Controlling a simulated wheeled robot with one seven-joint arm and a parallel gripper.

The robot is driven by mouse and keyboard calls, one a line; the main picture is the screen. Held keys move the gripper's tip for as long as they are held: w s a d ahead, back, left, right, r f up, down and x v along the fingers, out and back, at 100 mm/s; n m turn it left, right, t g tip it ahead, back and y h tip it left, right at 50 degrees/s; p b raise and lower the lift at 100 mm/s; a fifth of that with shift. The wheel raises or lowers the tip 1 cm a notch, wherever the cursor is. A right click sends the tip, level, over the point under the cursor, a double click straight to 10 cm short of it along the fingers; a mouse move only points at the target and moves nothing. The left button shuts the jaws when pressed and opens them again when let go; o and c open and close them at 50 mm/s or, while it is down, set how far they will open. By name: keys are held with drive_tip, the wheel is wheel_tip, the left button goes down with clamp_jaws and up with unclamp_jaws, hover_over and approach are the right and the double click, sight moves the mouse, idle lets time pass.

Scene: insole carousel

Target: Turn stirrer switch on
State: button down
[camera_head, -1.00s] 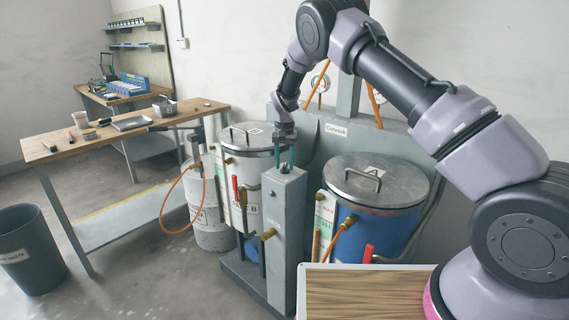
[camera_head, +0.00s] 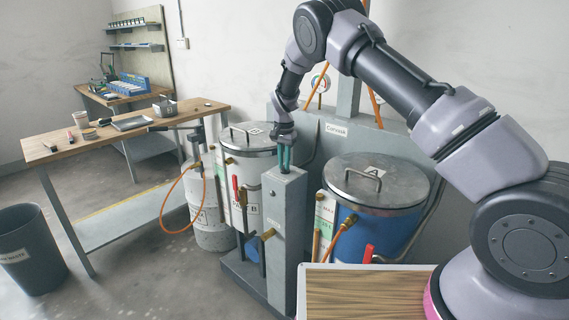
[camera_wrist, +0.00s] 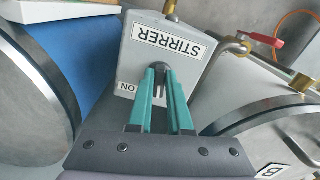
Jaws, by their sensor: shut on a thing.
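The stirrer box is a grey post (camera_head: 283,230) between the two drums in the head view. In the wrist view its top (camera_wrist: 190,45) bears a "STIRRER" label and a partly covered "ON" label. My gripper (camera_head: 284,160) points down at the top of this post. In the wrist view the teal fingers of my gripper (camera_wrist: 161,75) are closed around a small dark switch lever (camera_wrist: 160,72) beside the "ON" label. Most of the lever is hidden between the fingers, so I cannot tell its position.
Drum A (camera_head: 370,235), blue with a metal lid, stands right of the post. White drum B (camera_head: 247,185) stands left, with a red-handled valve (camera_head: 236,188). A wooden bench (camera_head: 75,143) and a bin (camera_head: 30,250) are farther left.

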drive_tip(key=m, duration=0.4)
drive_tip(key=shift+w+a+m, duration=0.1)
drive_tip(key=shift+a+m, duration=0.05)
drive_tip(key=shift+m, duration=0.15)
drive_tip(key=shift+w+a+m, duration=0.1)
drive_tip(key=shift+m, duration=1.7)
drive_tip(key=c, duration=0.8)
unclamp_jaws()
drive_tip(key=shift+c, duration=0.2)
wheel_tip(320, 180, up, 11)
